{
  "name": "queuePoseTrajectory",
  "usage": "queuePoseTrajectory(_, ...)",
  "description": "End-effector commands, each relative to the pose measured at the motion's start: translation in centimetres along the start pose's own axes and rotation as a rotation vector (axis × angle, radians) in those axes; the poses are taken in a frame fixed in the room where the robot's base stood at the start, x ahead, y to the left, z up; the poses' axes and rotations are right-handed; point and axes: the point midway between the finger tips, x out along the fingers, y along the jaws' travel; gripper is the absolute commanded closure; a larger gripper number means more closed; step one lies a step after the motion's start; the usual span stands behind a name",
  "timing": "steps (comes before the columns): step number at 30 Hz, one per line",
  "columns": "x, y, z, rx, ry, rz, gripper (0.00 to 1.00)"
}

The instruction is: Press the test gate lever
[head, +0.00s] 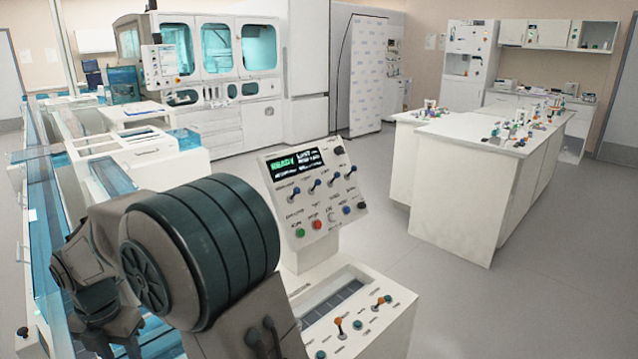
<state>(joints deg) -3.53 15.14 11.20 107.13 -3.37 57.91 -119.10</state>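A white control console stands in front of me, with a tilted panel (312,192) and a lower deck (385,333). The panel carries several small toggle levers with blue or dark tips, and a row of coloured buttons. On the deck, an orange-tipped lever (339,325) stands upright, with more orange and green knobs to its right. The labels are too small to read, so I cannot tell which lever is the test gate lever. My arm crosses the lower left, left of the console. Its gripper fingers do not show.
The console's lit display (298,163) shows green and white text. A glass-walled track (42,230) runs along the left. A white island bench (460,165) with small items stands at right. Grey floor between console and bench is clear.

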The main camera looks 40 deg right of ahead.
Motion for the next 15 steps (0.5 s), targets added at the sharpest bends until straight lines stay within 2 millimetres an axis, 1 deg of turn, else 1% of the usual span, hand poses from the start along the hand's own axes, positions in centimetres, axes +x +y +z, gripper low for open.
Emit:
queuePoseTrajectory(8,0.0,0.0,0.0,0.000,0.000,0.000,0.57)
queuePoseTrajectory(9,0.0,0.0,0.0,0.000,0.000,0.000,0.63)
queuePoseTrajectory(11,-0.1,-0.1,0.0,0.006,-0.001,0.000,0.79)
queuePoseTrajectory(12,-0.1,-0.2,0.0,0.020,-0.002,0.001,0.91)
queuePoseTrajectory(13,-0.2,-0.4,-0.1,0.036,-0.004,0.002,0.99)
queuePoseTrajectory(15,-0.7,-1.0,-0.1,0.103,-0.012,0.008,1.00)
